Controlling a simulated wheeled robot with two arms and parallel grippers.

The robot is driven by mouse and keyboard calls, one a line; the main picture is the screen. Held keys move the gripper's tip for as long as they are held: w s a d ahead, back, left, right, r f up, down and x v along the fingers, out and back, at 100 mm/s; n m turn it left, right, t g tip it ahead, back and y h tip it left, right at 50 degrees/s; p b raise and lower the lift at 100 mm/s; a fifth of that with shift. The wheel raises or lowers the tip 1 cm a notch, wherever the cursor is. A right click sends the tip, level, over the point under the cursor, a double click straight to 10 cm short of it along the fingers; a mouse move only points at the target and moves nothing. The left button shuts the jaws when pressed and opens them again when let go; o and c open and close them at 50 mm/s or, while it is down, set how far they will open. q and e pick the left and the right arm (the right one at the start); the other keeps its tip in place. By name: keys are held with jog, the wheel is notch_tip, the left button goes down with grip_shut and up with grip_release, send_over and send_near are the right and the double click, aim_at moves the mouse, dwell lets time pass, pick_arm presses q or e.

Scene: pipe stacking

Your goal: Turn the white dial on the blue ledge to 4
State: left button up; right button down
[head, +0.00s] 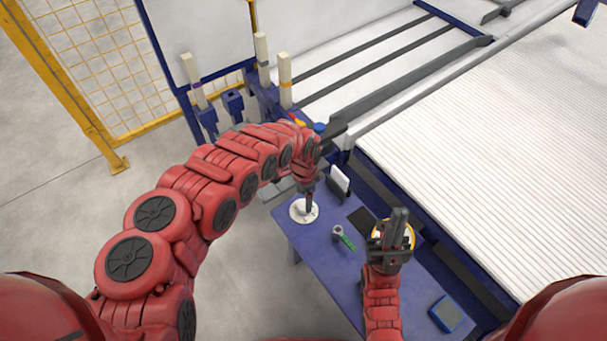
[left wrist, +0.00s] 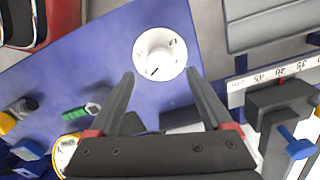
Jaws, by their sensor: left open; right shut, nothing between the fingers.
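The white dial (head: 304,211) lies on the blue ledge (head: 320,262) near its far left corner. In the left wrist view the round dial (left wrist: 160,54) shows dark marks on its face and a raised middle, but the digits are too small to read surely. My left gripper (head: 309,208) points down at the dial in the head view. In the left wrist view its two fingers (left wrist: 160,76) are open, one on each side of the dial's near part, with nothing between them; contact cannot be told. My right gripper (head: 399,212) is shut and empty over the ledge's right part.
A green-and-grey small part (head: 344,239) lies on the ledge between the grippers. A yellow-rimmed round thing (head: 409,232) is partly hidden behind my right gripper. A blue box (head: 447,314) sits at the near right. A white upright card (head: 340,180) stands near the dial.

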aim_at(304, 205)
pick_arm(q)
notch_tip(304, 205, up, 13)
jog(key=p, duration=0.1)
jog(key=shift+f+p, duration=0.15)
jog(key=shift+p, duration=0.25)
